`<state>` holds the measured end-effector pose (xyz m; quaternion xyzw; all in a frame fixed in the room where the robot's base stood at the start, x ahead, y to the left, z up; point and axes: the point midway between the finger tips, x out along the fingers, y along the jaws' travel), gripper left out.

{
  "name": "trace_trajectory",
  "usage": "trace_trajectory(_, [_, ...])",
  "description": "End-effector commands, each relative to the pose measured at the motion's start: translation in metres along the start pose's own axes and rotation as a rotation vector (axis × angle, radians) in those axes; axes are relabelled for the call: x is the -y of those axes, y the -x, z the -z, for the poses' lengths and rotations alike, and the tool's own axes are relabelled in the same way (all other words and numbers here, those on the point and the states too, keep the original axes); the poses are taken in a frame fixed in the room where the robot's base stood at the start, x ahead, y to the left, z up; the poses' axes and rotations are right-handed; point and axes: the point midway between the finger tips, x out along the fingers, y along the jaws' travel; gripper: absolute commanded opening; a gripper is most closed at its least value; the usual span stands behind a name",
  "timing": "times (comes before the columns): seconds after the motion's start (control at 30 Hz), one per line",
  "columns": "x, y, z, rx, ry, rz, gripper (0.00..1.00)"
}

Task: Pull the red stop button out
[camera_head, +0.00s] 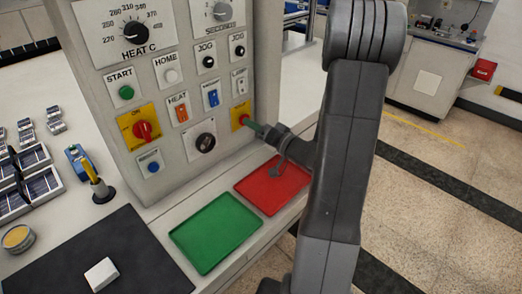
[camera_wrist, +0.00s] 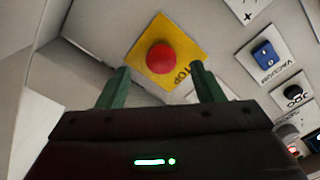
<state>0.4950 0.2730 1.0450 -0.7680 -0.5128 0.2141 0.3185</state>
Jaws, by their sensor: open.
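The red stop button (camera_wrist: 160,58) is a round mushroom head on a yellow plate marked STOP (camera_wrist: 190,45) in the wrist view. In the head view, the yellow plate (camera_head: 240,112) shows at the lower right of the grey panel, and my gripper hides much of the button. My gripper (camera_wrist: 160,88) has green fingers, open, one on each side below the button in the wrist view. The button shows between and beyond the fingertips, with nothing held. I cannot tell whether the fingertips touch the plate. In the head view, my gripper (camera_head: 256,128) points at the plate from the right.
The panel carries a red rotary switch (camera_head: 144,130), a black knob (camera_head: 205,142), a green START button (camera_head: 126,92) and rocker switches close by. A red tray (camera_head: 274,186) and a green tray (camera_head: 216,232) lie below. Floor is clear at right.

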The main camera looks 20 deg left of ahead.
Motion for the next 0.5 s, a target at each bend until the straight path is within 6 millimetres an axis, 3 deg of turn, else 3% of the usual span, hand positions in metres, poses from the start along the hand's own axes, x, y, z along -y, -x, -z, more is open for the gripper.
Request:
trace_trajectory(0.2, [0.001, -0.031, 0.001, 0.002, 0.000, 0.001, 0.61])
trace_trajectory(0.5, [0.000, -0.042, 0.000, 0.000, 0.000, 0.000, 0.61])
